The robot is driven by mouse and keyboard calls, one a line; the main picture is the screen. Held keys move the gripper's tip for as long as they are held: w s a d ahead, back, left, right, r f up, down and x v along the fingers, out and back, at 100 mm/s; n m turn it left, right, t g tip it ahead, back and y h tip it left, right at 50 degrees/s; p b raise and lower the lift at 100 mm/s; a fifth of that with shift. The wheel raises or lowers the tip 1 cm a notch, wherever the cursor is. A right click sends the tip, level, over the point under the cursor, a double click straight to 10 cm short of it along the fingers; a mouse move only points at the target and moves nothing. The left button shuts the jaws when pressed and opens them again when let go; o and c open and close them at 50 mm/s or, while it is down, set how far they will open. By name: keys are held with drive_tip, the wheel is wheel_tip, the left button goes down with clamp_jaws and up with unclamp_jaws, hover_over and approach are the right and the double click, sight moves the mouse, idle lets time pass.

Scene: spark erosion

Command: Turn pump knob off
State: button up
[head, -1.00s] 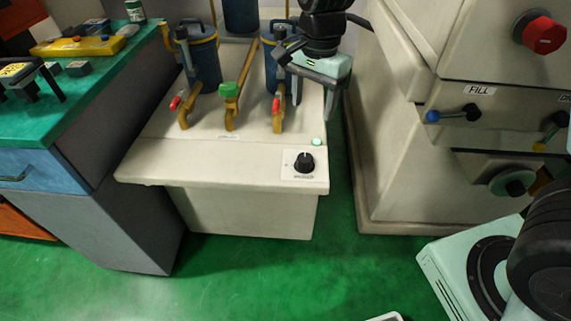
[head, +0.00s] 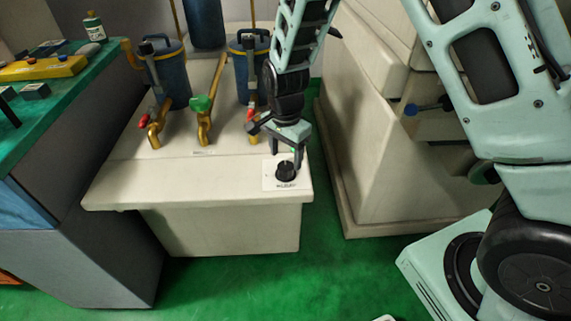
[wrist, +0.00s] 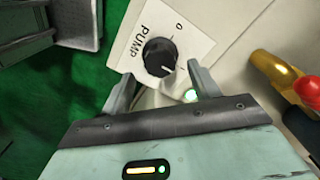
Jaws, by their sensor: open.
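The black pump knob (head: 286,171) sits on a white label plate near the front right corner of the pale pump cabinet (head: 130,185). In the wrist view the knob (wrist: 160,57) stands upright on the plate (wrist: 195,35), which reads PUMP and 0. A small white mark on the knob appears to point away from the 0. My gripper (head: 287,152) is open and points down just above and behind the knob. In the wrist view its two fingers (wrist: 163,84) are spread, with the knob just beyond and between their tips. I cannot tell whether they touch it.
Blue canisters (head: 165,72), brass pipes and a green valve handle (head: 201,103) stand behind and left. A pale machine (head: 365,150) stands to the right. Green floor is open in front.

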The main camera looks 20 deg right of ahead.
sight(286, 166)
drive_tip(key=shift+f, duration=1.8)
drive_tip(key=c, duration=1)
drive_tip(key=shift+o, duration=0.2)
